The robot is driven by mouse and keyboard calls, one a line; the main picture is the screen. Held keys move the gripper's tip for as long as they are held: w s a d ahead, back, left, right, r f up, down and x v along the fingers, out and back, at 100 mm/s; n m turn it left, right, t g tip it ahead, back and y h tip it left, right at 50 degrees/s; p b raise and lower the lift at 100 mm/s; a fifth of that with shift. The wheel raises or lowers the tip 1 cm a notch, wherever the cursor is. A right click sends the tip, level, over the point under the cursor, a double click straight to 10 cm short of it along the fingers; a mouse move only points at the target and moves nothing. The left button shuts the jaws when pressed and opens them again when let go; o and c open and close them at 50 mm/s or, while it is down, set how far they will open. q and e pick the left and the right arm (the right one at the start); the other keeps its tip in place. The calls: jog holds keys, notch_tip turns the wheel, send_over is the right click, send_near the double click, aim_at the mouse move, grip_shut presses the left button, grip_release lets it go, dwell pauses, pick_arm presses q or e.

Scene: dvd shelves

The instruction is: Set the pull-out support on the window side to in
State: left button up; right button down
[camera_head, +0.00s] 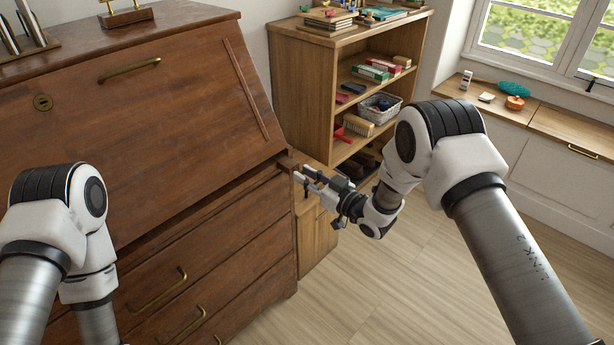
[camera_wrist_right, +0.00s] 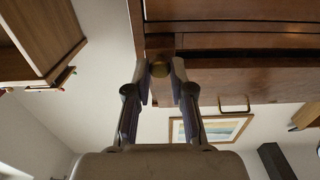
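The brown slant-front desk (camera_head: 140,120) fills the left of the head view with its lid closed up. The window-side pull-out support (camera_head: 286,161) is at the desk's right front corner, just below the lid; it appears to stick out a little. My right gripper (camera_head: 299,174) is at this support.
Drawers with brass handles (camera_head: 158,291) lie below the lid. A wooden shelf (camera_head: 303,85) with boxes and a basket (camera_head: 376,107) stands behind my right gripper. A low window bench (camera_head: 560,123) is at the right. The wooden floor (camera_head: 350,280) in front is clear.

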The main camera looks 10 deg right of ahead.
aim_at(294, 166)
jog(key=b+x, duration=0.2)
jog(key=x, duration=0.2)
jog(key=shift+w+a+f, duration=0.1)
jog(key=shift+a, duration=0.05)
jog(key=shift+r, duration=0.25)
jog(key=c, duration=1.3)
grip_release()
jog(key=shift+o, duration=1.3)
jog(key=shift+w+a, duration=0.1)
jog(key=shift+w, duration=0.05)
jog(key=shift+f, duration=0.15)
jog(key=v, duration=1.2)
